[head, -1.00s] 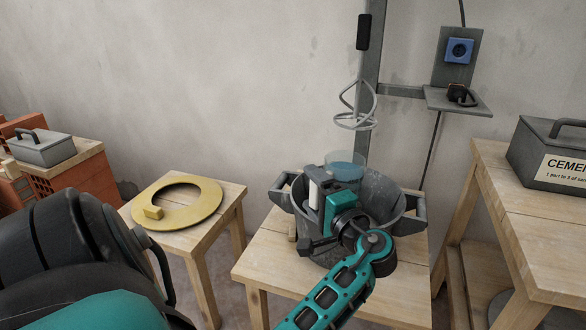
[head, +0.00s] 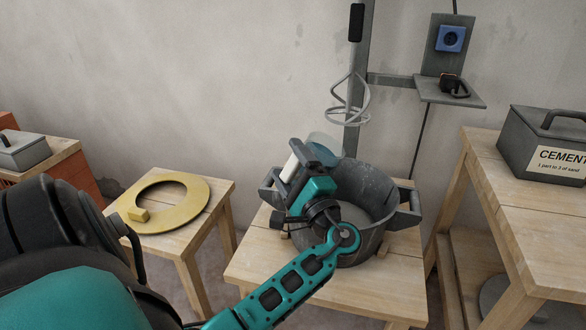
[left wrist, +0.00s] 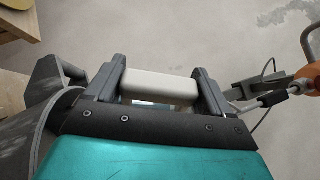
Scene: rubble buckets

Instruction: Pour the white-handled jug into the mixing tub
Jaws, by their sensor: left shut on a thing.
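The clear jug (head: 327,143) is tilted over the grey mixing tub (head: 388,205), its body partly hidden behind my left gripper. My left gripper (head: 296,172) is shut on the jug's white handle (head: 290,167). In the left wrist view, the white handle (left wrist: 160,88) lies between the two fingers of the left gripper (left wrist: 160,78). The tub's grey side (left wrist: 35,135) shows at lower left there. The tub stands upright on a wooden table (head: 262,272). I cannot tell whether liquid is flowing from the jug. My right gripper is not in view.
A wire whisk (head: 350,102) hangs from a grey post (head: 359,80) just behind the tub. A yellow ring (head: 192,190) lies on a stool at left. A grey cement box (head: 545,140) stands on a table at right. A socket bracket (head: 450,90) is on the wall.

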